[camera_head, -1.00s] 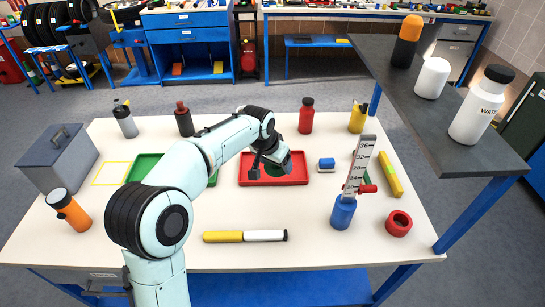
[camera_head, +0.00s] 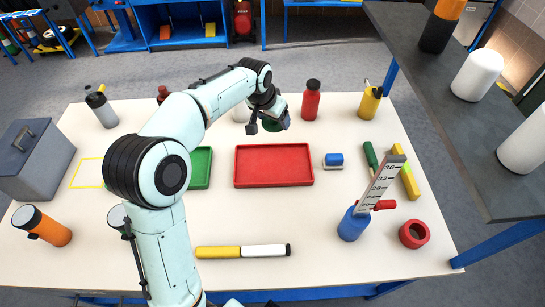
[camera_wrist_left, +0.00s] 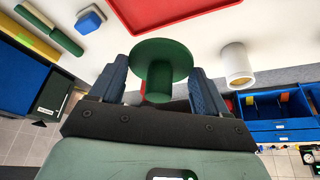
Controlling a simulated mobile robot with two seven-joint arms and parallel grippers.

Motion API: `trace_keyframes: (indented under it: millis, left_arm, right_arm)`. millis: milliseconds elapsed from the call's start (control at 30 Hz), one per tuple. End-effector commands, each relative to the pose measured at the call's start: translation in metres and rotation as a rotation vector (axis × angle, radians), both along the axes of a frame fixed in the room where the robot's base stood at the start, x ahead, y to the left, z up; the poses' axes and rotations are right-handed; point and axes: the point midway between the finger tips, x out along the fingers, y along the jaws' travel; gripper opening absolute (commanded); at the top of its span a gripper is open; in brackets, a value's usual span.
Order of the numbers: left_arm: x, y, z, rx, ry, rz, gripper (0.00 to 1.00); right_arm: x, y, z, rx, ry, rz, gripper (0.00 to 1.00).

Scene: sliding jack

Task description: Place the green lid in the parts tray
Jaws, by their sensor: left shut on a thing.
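The green lid (camera_wrist_left: 160,62), a disc with a stem, is held by its stem between the fingers of my left gripper (camera_wrist_left: 160,88). In the head view the lid (camera_head: 286,125) is partly hidden by my left gripper (camera_head: 268,119), which shows just beyond the far edge of the red tray (camera_head: 274,166). The lid appears raised above the table. The red tray looks empty; its edge also shows in the left wrist view (camera_wrist_left: 150,22). A green tray (camera_head: 201,168) lies left of it, partly hidden by my left arm. My right gripper is not in view.
A red bottle (camera_head: 311,101) and a white cylinder (camera_wrist_left: 238,65) stand near the lid. A blue block (camera_head: 333,161) lies right of the red tray. A yellow-and-white cylinder (camera_head: 243,251) lies in front. A dark shelf (camera_head: 435,120) overhangs at right.

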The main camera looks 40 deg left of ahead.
Motion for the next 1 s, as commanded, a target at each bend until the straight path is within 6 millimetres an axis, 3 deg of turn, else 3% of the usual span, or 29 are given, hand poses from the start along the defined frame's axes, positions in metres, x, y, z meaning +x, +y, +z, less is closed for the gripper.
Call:
trace_keyframes:
  millis: [500,1000]
  left_arm:
    - [-0.002,0.0,-0.128,-0.001,0.008,0.001,0.47]
    - [-0.001,0.0,-0.191,-0.001,0.005,0.0,0.47]
  right_arm:
    - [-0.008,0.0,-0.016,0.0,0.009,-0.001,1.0]
    - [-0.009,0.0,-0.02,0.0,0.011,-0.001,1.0]
